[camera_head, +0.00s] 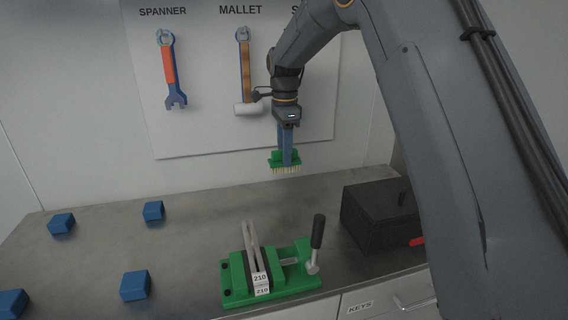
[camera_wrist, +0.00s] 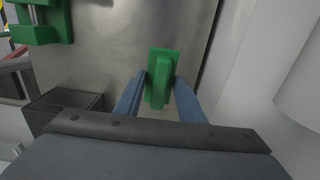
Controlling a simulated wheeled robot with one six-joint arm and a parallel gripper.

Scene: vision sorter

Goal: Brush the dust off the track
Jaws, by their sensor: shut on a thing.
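My gripper (camera_head: 287,153) is shut on a green brush (camera_head: 274,157) with pale bristles pointing down. It holds the brush in the air above the back of the bench, in front of the wall. In the wrist view, the two blue fingers of my gripper (camera_wrist: 160,82) grip the green brush (camera_wrist: 158,88) from both sides. A green vise (camera_head: 235,280) labelled 210 sits on the bench, below and nearer than the brush. A grey slotted metal strip (camera_head: 249,240), perhaps the track, stands in the vise jaws. I cannot make out dust on it.
Several blue blocks (camera_head: 135,286) are spread over the bench's left side. A black box (camera_head: 365,220) stands right of the vise. A spanner (camera_head: 170,70) and a mallet (camera_head: 246,70) hang on the wall board (camera_head: 210,130). The bench (camera_head: 195,240) is bare behind the vise.

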